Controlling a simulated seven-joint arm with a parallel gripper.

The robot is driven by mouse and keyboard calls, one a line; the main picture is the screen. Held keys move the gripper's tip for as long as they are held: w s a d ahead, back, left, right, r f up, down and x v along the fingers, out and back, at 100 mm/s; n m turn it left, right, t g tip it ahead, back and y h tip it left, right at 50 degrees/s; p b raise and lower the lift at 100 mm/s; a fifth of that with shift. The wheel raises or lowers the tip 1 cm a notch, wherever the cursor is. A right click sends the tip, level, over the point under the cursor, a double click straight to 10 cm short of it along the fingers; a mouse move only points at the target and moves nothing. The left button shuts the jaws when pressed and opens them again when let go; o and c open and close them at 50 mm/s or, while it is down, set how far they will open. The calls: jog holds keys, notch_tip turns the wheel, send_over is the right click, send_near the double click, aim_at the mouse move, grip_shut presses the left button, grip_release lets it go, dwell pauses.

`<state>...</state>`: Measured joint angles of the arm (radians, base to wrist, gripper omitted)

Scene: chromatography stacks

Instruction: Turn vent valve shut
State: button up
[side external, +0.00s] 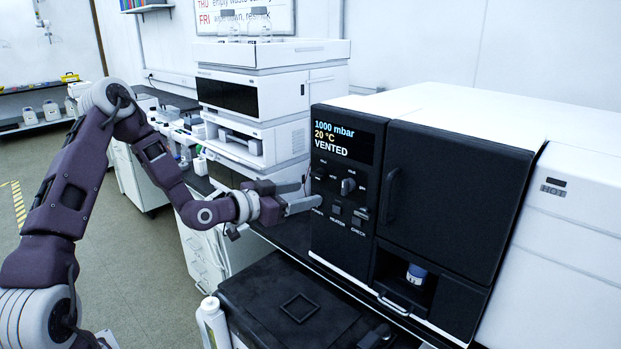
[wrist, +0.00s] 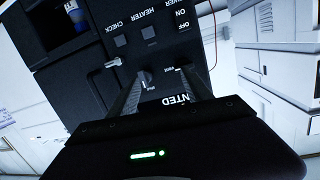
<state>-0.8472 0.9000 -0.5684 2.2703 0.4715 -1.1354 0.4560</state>
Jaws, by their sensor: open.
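The black control panel (side external: 340,190) of the oven-like unit carries a dark lever knob (side external: 347,186) and a smaller knob (side external: 319,172) to its left, under a display reading 1000 mbar, 20 °C, VENTED. Labels by the knobs are too small to read, so I cannot tell which is the vent valve. My gripper (side external: 312,192) is open and empty at the panel's left side. In the wrist view, the panel appears upside down, and my gripper (wrist: 163,75) points at it with fingertips near the knobs. Contact cannot be told. A silver lever (wrist: 112,62) lies left of the fingers.
A black door with a handle (side external: 391,195) is right of the panel. Below it, a recess holds a blue and white jar (side external: 416,274). Stacked instruments (side external: 265,100) stand behind.

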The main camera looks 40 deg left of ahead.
aim_at(315, 176)
jog(key=w+a, duration=0.1)
jog(key=w, duration=0.1)
jog(key=w+a+n+t+y, duration=0.1)
jog(key=w, duration=0.1)
jog(key=w+a+n+t, duration=0.1)
jog(key=w, duration=0.2)
jog(key=shift+w+a+r+y, duration=0.1)
jog(key=shift+a+r+y, duration=0.2)
grip_shut()
